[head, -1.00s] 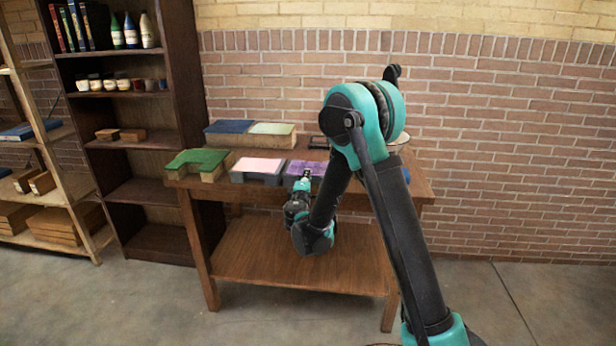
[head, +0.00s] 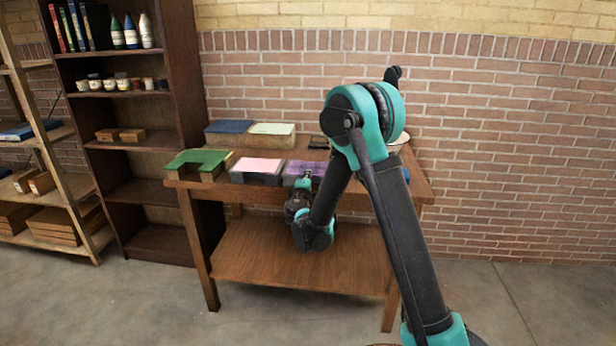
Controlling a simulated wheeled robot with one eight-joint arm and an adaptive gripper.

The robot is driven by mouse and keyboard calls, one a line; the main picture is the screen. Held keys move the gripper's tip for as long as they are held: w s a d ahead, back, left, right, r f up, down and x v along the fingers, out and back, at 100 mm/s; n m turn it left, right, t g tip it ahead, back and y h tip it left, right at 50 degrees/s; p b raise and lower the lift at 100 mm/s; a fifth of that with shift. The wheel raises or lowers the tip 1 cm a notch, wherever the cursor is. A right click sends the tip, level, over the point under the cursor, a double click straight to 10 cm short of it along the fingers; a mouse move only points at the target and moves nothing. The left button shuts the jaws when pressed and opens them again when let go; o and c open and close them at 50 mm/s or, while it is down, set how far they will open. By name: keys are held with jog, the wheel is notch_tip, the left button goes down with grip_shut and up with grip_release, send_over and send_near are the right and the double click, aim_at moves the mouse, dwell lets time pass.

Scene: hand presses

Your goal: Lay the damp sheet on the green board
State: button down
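The green board (head: 205,157) lies at the left front of the wooden table, with a notch in its front edge. No sheet shows on it. I cannot tell which piece is the damp sheet. A blue flat piece (head: 230,126) and a pale green one (head: 271,128) lie side by side on a block at the back. A pink piece (head: 257,165) and a purple piece (head: 313,168) lie on grey blocks at the front. My gripper (head: 305,176) is at the front edge of the purple piece; its fingers are too small to read, and touch is unclear.
The wooden table (head: 208,185) has a lower shelf (head: 290,262) that looks empty. A dark frame-like thing (head: 318,142) stands behind the purple piece. A pale round thing (head: 400,139) is partly hidden by my arm. A dark bookcase (head: 155,190) stands left.

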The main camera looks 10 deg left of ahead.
jog(key=shift+r, duration=0.15)
jog(key=shift+r, duration=1.4)
jog(key=shift+s, duration=0.1)
jog(key=s+r, duration=0.3)
jog(key=s, duration=1.8)
jog(key=shift+s+a, duration=0.4)
